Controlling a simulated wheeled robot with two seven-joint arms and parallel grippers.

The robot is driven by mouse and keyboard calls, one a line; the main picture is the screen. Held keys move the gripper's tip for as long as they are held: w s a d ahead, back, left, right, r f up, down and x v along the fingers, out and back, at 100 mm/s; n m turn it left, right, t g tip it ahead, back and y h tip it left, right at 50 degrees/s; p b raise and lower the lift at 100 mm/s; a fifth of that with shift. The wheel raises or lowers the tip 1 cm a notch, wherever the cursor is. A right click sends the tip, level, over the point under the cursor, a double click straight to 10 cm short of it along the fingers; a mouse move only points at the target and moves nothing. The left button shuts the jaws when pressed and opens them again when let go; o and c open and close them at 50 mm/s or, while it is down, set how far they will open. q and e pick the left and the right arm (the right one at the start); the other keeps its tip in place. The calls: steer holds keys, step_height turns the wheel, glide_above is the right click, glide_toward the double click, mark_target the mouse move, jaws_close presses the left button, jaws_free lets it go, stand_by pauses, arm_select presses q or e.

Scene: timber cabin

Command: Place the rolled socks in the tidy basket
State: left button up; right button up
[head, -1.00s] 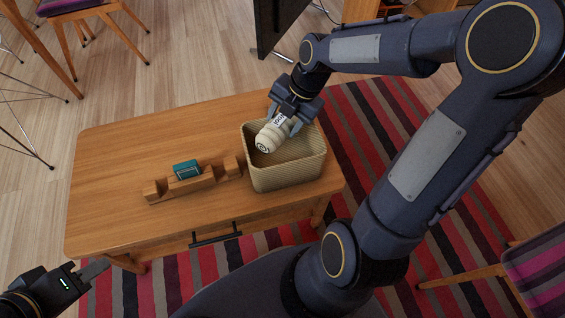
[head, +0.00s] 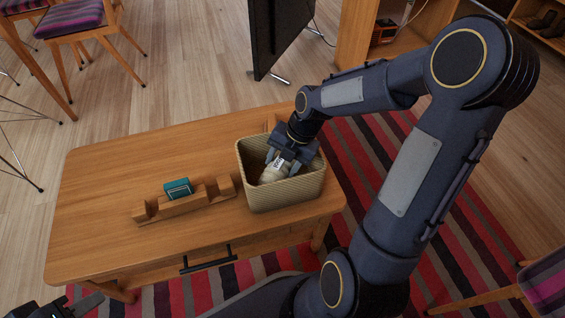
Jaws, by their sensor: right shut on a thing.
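The tidy basket (head: 288,193) is a woven tan box, standing upright at the right end of the wooden table. The rolled socks (head: 271,173) are a cream bundle with a dark marking, seen inside the basket opening below its rim. My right gripper (head: 281,163) reaches down into the basket from behind and is shut on the socks. Whether the socks touch the basket floor is hidden. My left gripper (head: 86,305) is at the bottom left corner, mostly cut off, away from the table top; its opening cannot be made out.
A wooden stand (head: 185,203) with a teal box (head: 178,188) sits left of the basket on the table (head: 110,190). The table's left and back parts are clear. A striped rug (head: 375,165) lies below. Chairs stand at the back left and right edge.

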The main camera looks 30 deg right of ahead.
steer(key=shift+f+b, duration=0.55)
steer(key=o, duration=1)
steer(key=shift+o, duration=0.2)
steer(key=shift+r, duration=0.1)
steer(key=shift+r+p, duration=0.35)
steer(key=shift+p, duration=0.1)
steer(key=p+v, duration=0.5)
steer(key=v, duration=0.6)
steer(key=s+a+r+m+t, duration=0.2)
steer(key=s+m, duration=0.5)
steer(key=m, duration=0.6)
steer(key=s+a+r+m+t, duration=0.1)
steer(key=s+a+r+m, duration=0.3)
steer(key=m, duration=1)
steer(key=s+a, duration=0.2)
steer(key=s, duration=0.2)
steer(key=shift+r+t, duration=0.25)
steer(key=shift+t, duration=0.15)
